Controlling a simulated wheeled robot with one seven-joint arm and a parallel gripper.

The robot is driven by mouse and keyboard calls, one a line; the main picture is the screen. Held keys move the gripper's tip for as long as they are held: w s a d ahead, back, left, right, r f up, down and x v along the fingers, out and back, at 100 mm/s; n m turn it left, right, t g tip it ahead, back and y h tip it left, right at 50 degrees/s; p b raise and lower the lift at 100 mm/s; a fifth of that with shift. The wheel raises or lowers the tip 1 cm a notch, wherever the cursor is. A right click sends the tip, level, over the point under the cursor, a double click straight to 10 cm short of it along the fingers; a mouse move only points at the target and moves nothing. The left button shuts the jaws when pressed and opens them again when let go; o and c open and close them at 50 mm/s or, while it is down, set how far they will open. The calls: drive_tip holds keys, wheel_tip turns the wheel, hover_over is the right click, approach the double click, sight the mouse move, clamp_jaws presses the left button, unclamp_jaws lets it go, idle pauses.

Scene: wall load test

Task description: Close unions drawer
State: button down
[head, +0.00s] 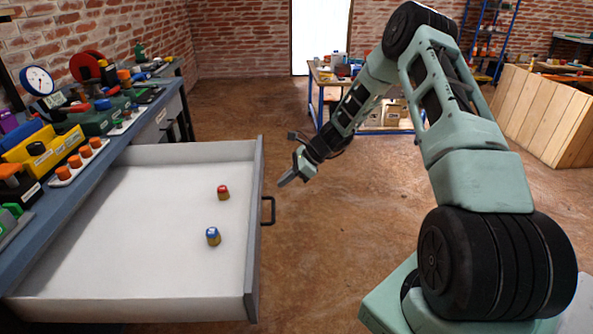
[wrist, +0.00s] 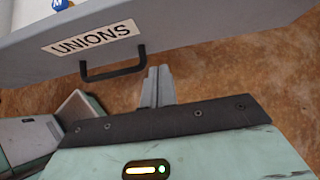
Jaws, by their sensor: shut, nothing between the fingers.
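The unions drawer (head: 257,215) is pulled well out from under the workbench at the left. Its grey front carries a "UNIONS" label (wrist: 92,36) and a black handle (head: 268,211), which also shows in the wrist view (wrist: 113,72). Inside the white drawer lie a red-topped fitting (head: 223,192) and a blue-topped fitting (head: 213,236). My gripper (head: 282,184) is shut and empty, just outside the drawer front. In the wrist view its fingers (wrist: 158,72) are beside the handle's right end. I cannot tell whether they touch it.
The workbench (head: 110,143) holds fittings, bins and a gauge (head: 38,80). A blue-framed table (head: 322,100) stands at the back and a wooden crate (head: 535,115) at the right. The floor (head: 330,230) between the drawer and my arm is clear.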

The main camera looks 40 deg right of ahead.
drive_tip(key=shift+w+a+f, duration=0.1)
drive_tip(key=shift+w+a, duration=0.55)
drive_tip(key=shift+a, duration=0.3)
drive_tip(key=shift+w+a+f, duration=0.1)
drive_tip(key=shift+w+a, duration=0.5)
drive_tip(key=shift+a, duration=0.3)
drive_tip(key=shift+a, duration=0.1)
